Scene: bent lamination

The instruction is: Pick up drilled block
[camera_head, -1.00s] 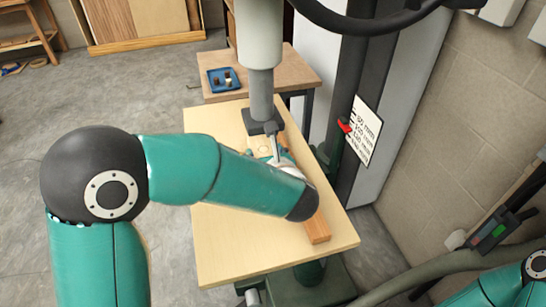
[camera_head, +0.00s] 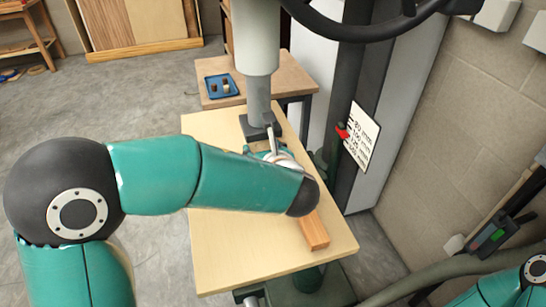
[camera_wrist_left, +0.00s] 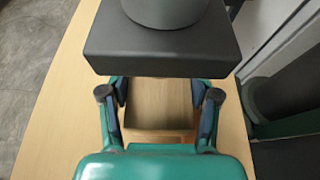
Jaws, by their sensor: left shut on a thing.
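The drilled block (camera_wrist_left: 158,112) is a pale wooden block between the two fingers in the left wrist view. Its upper part is hidden by a dark square plate (camera_wrist_left: 160,42), and no hole shows on it. My left gripper (camera_wrist_left: 160,97) is shut on the block, one finger on each side. In the head view, my left gripper (camera_head: 268,150) is by the drill press's lower end (camera_head: 260,128), over the wooden table (camera_head: 225,245). My forearm hides much of it and the block there. My right gripper is not in view.
A reddish wooden strip (camera_head: 313,232) lies on the table's right side. The drill press column (camera_head: 350,90) stands behind, with a depth sign (camera_head: 362,133). A side table (camera_head: 285,80) holds a blue tray (camera_head: 222,86) with small pieces. The table's front left is clear.

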